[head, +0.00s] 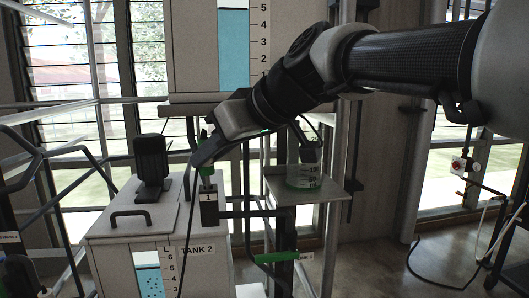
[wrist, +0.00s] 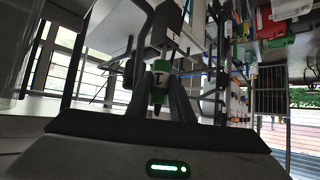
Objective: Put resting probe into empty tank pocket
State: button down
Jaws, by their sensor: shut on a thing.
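My gripper (head: 205,150) is shut on a green probe (head: 206,170), above the top of the tank marked TANK 2 (head: 115,256). In the wrist view the probe (wrist: 158,94) stands between my two fingers and shows a dark mark on a white band. Right below the probe in the head view is a dark upright block marked 1 (head: 209,208), at the right of the tank's lid. The probe lines up with this block, but I cannot tell whether its lower end is inside it. A thin dark cable hangs down beside the probe.
A clear vessel with a green base (head: 303,182) stands on a small shelf (head: 328,190) to the right. A dark box (head: 151,160) and a handle (head: 130,214) are on the tank's lid. An upper tank (head: 188,45) hangs close behind my arm. A green lever (head: 275,258) sticks out below.

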jog(key=shift+f, duration=0.1)
jog(key=c, duration=1.5)
grip_release()
jog(key=d+r+p, duration=0.1)
jog(key=r, duration=0.1)
jog(key=s+r+p, duration=0.1)
jog(key=r, duration=0.1)
jog(key=d+r+p, duration=0.1)
jog(key=r, duration=0.1)
jog(key=shift+s+d+r, duration=0.1)
jog(key=shift+s+d, duration=0.2)
jog(key=shift+s, duration=0.1)
jog(key=shift+d, duration=0.1)
jog(key=p+v, duration=0.1)
jog(key=v, duration=1.6)
jog(key=shift+r, duration=0.15)
